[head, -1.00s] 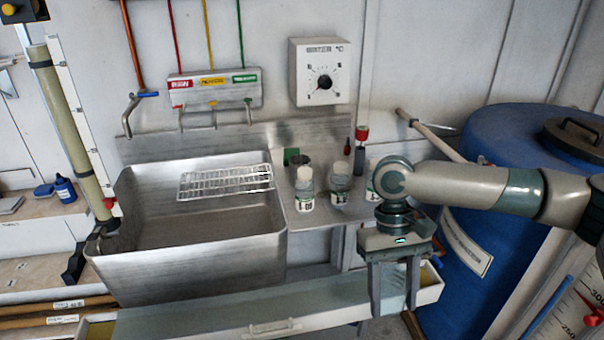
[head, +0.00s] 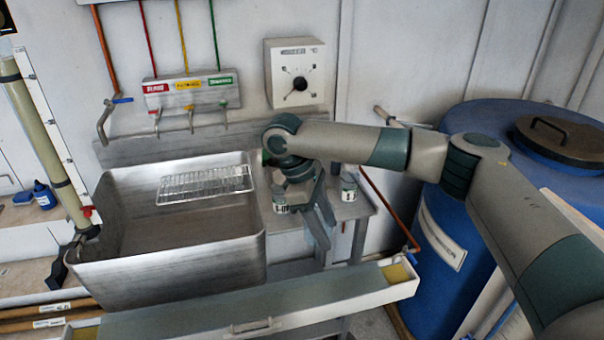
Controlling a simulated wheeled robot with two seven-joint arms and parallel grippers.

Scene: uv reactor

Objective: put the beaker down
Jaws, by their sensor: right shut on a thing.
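My right gripper (head: 320,228) is over the steel ledge (head: 362,211) right of the sink, fingers pointing down past the ledge's front part. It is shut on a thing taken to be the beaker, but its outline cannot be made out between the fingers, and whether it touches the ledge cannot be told. My gripper and arm hide the middle of the ledge. My left gripper is not in view.
A labelled jar (head: 280,200) stands left of the gripper and another jar (head: 348,188) right of it. The steel sink (head: 165,265) with a wire rack (head: 205,184) lies to the left. A blue barrel (head: 450,205) stands at right. A long tray (head: 200,318) runs in front.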

